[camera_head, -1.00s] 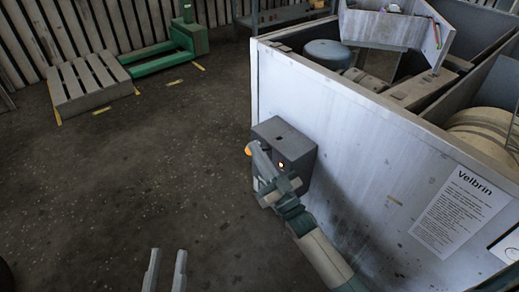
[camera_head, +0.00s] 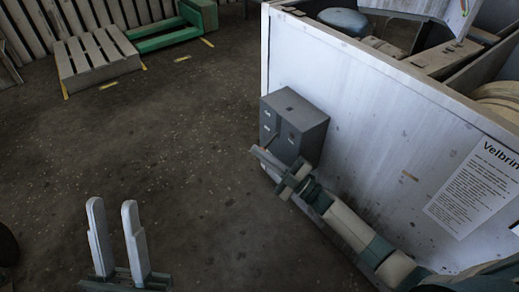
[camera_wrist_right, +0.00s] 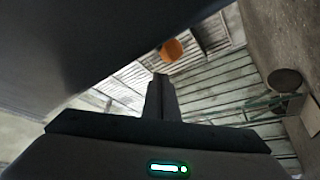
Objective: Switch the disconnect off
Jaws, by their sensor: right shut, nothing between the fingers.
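The disconnect box (camera_head: 302,112) is a grey box on the white side panel of the housing. In the right wrist view, a dark surface fills the upper left, and an orange part (camera_wrist_right: 172,50), perhaps the disconnect's handle, shows beyond my fingertips, apart from them in the picture. I cannot make out its position in the head view, and no lit lamp shows on the box there. My right gripper (camera_head: 262,155) is shut and empty, in front of the box's lower part; contact cannot be told. Its closed fingers also show in the wrist view (camera_wrist_right: 160,88). My left gripper (camera_head: 112,204) is open and empty, low over the floor.
The white housing (camera_head: 370,120) fills the right side, with a printed "Velbrin" sheet (camera_head: 478,190) on its panel. A wooden pallet (camera_head: 98,58) and a green pallet truck (camera_head: 165,38) stand at the back left. The floor between is clear.

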